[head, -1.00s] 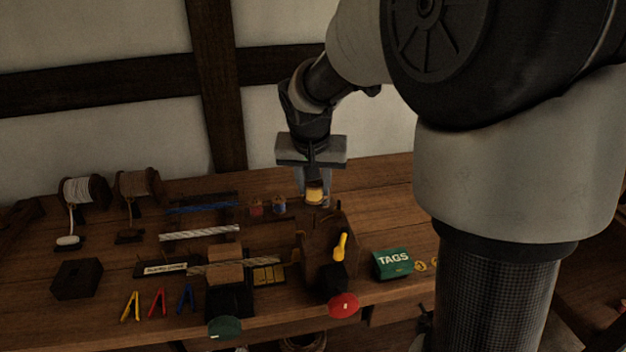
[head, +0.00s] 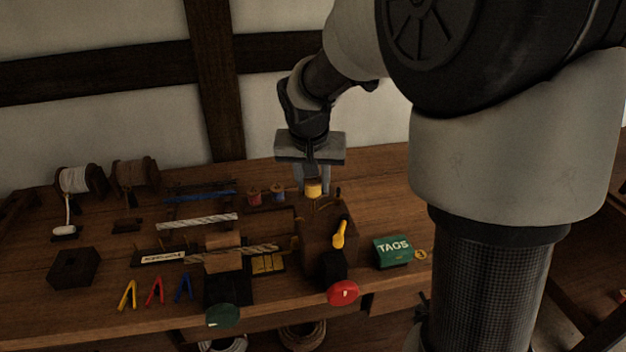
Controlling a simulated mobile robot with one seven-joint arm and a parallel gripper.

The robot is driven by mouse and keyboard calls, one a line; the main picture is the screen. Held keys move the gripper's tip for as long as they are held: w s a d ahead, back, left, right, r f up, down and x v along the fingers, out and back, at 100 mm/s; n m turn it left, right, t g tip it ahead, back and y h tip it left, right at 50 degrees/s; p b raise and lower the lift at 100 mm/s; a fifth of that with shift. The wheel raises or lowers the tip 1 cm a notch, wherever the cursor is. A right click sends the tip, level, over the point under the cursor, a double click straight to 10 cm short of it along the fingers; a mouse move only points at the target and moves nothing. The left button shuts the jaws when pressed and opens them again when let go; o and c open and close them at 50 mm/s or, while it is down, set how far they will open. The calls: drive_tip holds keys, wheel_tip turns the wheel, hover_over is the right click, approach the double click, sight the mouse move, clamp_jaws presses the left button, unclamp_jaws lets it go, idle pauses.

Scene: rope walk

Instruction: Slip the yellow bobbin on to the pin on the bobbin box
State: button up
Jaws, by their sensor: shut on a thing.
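My gripper (head: 313,185) is shut on the yellow bobbin (head: 314,189), which shows between its fingertips. It holds the bobbin upright, as far as I can tell, near the back of the bench, behind the dark wooden block with the yellow lever. I cannot tell whether the yellow bobbin touches anything below.
The wooden block (head: 317,229) with a yellow lever (head: 339,234) and red knob (head: 342,293) stands in front of the gripper. A green TAGS box (head: 393,251) is to its right. Rope pieces (head: 197,221) and two reels (head: 74,180) lie left. Bench right of the gripper is clear.

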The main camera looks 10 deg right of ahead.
sight(313, 201)
drive_tip(key=shift+f, duration=0.2)
drive_tip(key=shift+f+b, duration=2.6)
drive_tip(key=shift+f, duration=0.15)
drive_tip(key=shift+f, duration=0.15)
drive_tip(key=o, duration=1.1)
drive_tip(key=p+v, duration=0.2)
drive_tip(key=v, duration=1.5)
drive_tip(key=shift+r, duration=0.25)
